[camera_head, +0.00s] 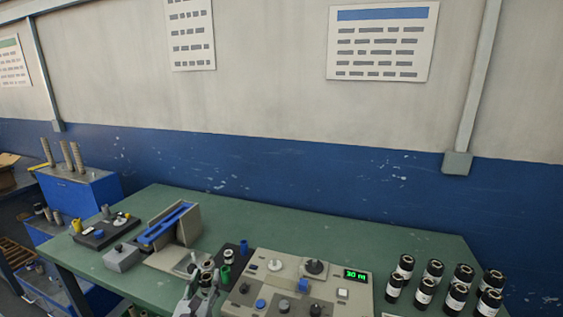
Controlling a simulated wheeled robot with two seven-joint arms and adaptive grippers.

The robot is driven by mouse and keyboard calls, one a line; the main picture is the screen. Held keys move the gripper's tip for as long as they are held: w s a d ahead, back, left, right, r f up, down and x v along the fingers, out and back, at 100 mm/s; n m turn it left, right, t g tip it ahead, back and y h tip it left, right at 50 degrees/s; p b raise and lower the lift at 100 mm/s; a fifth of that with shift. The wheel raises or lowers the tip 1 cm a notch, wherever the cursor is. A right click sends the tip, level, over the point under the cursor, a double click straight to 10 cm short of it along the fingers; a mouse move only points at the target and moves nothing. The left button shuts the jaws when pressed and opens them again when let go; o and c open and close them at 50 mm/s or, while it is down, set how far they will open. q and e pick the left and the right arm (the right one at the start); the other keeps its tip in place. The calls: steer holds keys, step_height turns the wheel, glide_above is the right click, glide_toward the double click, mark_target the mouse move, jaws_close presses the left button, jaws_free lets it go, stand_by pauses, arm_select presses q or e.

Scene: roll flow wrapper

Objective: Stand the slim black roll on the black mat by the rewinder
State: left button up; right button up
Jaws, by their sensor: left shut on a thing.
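My left gripper (206,279) comes in at the bottom, over the front of the green table, left of the rewinder. It is shut on a small dark piece between its fingers, which fits the slim black roll (206,284); the fingers hide most of it. The black mat (239,258) lies just right of the gripper, beside the grey rewinder (270,290) with its green display. I cannot tell whether the held roll touches anything. My right gripper is not in view.
Several black rolls with white labels (424,290) stand at the right of the green table (330,238). A grey stand with a blue bar (165,222) and a dark tray (97,236) are to the left. The table's back strip is clear.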

mark_target(206, 293)
arm_select(q)
steer(key=s+f, duration=0.2)
steer(key=f, duration=0.1)
steer(key=shift+s+f, duration=0.1)
steer(key=shift+f, duration=0.2)
steer(key=shift+s+f, duration=0.15)
steer(key=shift+f, duration=0.1)
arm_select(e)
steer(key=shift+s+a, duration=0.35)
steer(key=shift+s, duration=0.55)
